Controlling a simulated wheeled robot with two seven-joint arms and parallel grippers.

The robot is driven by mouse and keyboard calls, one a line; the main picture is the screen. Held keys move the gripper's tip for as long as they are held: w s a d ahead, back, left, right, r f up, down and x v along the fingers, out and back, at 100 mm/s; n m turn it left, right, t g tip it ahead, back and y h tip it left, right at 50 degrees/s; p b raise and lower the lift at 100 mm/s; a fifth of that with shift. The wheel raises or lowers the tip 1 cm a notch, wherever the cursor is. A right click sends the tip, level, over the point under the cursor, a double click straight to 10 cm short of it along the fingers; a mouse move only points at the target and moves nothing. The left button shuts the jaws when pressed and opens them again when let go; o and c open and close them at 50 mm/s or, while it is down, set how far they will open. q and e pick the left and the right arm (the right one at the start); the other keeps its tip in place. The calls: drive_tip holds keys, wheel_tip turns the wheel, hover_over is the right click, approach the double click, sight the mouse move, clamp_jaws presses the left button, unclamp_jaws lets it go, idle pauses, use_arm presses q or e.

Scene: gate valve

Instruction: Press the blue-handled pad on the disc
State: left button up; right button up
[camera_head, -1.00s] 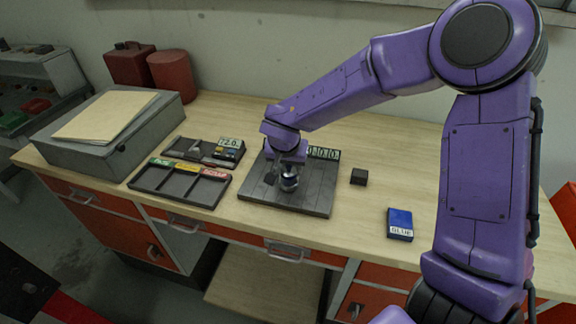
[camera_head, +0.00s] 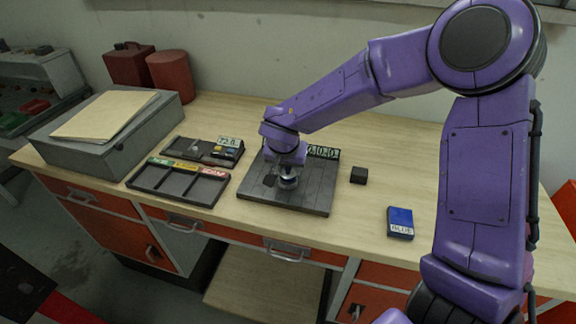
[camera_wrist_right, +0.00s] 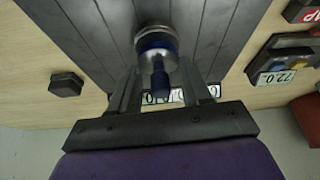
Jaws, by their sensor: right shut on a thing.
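The pad has a blue handle (camera_wrist_right: 160,80) and shows between the fingers of my right gripper (camera_wrist_right: 162,92) in the wrist view. My right gripper is shut on this handle and points down over the dark grooved plate. The round silvery disc (camera_wrist_right: 155,36) lies directly at the pad, with a blue band around it. In the head view my right gripper (camera_head: 287,167) is low over the plate, and the silvery round part (camera_head: 288,183) shows just under it. Whether pad and disc touch is hard to tell. My left gripper is out of view.
The dark plate (camera_head: 310,198) has a number display (camera_head: 323,152) at its back. Left of it are a labelled three-bay tray (camera_head: 178,185) and a small instrument tray (camera_head: 190,150). A dark block (camera_head: 359,175) and a blue box (camera_head: 400,222) lie to the right.

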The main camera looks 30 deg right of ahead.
drive_tip(key=shift+f, duration=0.4)
drive_tip(key=shift+s+f+p, duration=0.1)
drive_tip(key=shift+p, duration=0.35)
idle(2.0)
wheel_tip(320, 180, up, 5)
drive_tip(key=p, duration=0.7)
drive_tip(key=shift+r, duration=1.1)
drive_tip(key=shift+f, duration=0.1)
